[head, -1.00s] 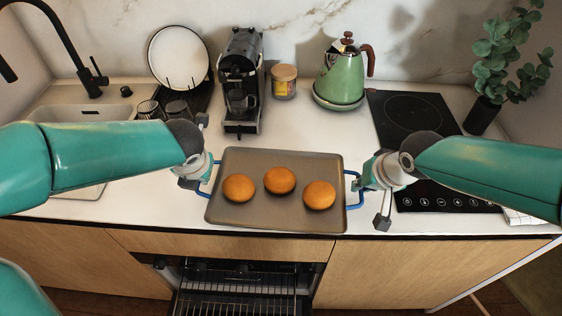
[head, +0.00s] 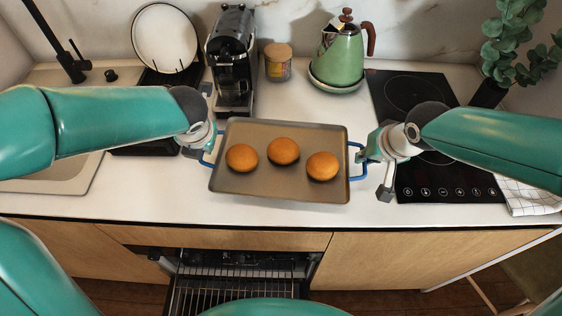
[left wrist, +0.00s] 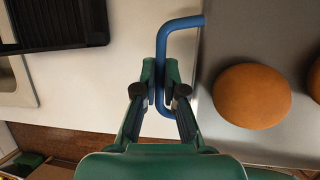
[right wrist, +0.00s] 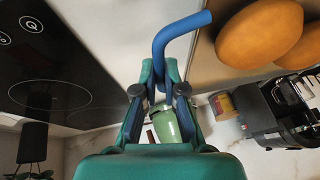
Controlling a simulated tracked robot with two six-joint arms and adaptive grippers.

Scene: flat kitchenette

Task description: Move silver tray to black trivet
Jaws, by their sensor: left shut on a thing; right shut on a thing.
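The silver tray (head: 270,188) is a flat grey-brown rectangle with blue handles at both ends, and it carries three round buns (head: 283,151). It is about level, over the counter in front of the coffee machine; I cannot tell how far it is above the surface. My left gripper (head: 207,146) is shut on the left blue handle (left wrist: 162,45). My right gripper (head: 366,157) is shut on the right blue handle (right wrist: 178,30). I cannot make out a black trivet in any view.
A black hob (head: 440,186) lies right of the tray, with a white cloth (head: 530,195) beside it. The coffee machine (head: 231,60), a jar (head: 278,62) and the green kettle (head: 338,60) stand behind. The dish rack and sink are left. An open oven (head: 235,290) is below.

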